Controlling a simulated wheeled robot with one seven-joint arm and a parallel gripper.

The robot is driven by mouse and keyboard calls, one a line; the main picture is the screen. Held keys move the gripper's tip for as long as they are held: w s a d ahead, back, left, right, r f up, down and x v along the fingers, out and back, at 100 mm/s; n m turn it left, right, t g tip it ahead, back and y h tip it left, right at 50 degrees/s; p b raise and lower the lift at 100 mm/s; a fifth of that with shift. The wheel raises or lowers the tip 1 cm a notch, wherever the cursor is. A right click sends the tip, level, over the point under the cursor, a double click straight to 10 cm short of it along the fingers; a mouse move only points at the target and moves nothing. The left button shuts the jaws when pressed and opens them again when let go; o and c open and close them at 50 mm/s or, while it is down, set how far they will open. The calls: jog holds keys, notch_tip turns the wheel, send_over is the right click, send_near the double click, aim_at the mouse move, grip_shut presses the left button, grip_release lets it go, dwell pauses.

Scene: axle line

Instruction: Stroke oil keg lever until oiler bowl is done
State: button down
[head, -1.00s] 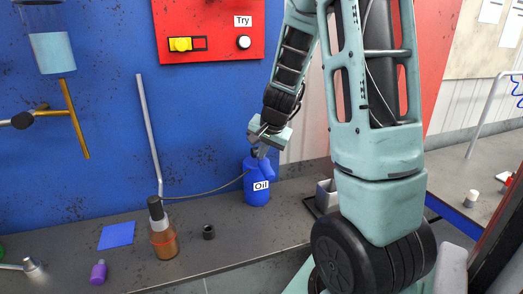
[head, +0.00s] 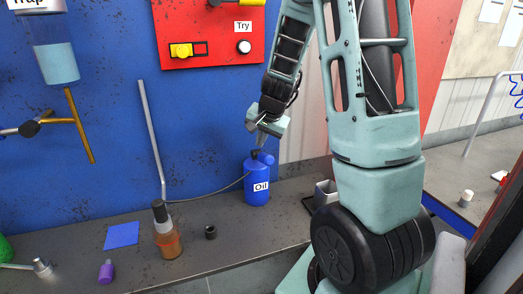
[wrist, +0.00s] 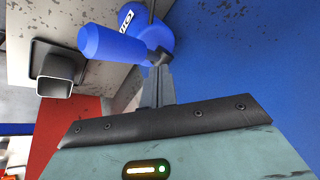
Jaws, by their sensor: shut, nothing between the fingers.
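The blue oil keg (head: 257,190), labelled "Oil", stands upright on the bench against the blue wall. Its blue lever (head: 267,159) sticks out at the top right; in the wrist view the lever (wrist: 100,43) reaches left from the keg (wrist: 152,35). My gripper (head: 258,147) is shut and empty, just above the keg's top. In the wrist view its fingertips (wrist: 161,62) are close to the lever's root; I cannot tell whether they touch. The oiler bowl (head: 167,243), clear with brown oil and a black top, stands left of the keg. A thin hose runs between them.
A dark ring (head: 210,232), a blue square (head: 122,235) and a purple bottle (head: 106,271) are on the bench. A bent grey rod (head: 152,140) rises behind the bowl. A grey square cup (head: 325,192) stands right of the keg, near my arm.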

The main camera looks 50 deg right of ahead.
jog(key=shift+r, duration=0.1)
jog(key=r+p, duration=0.1)
jog(key=w+r+p, duration=0.1)
jog(key=r+p, duration=0.1)
jog(key=d+r+p, duration=0.1)
jog(key=shift+w+r, duration=0.25)
jog(key=shift+a+p, duration=0.1)
jog(key=shift+p, duration=0.2)
dwell(3.5)
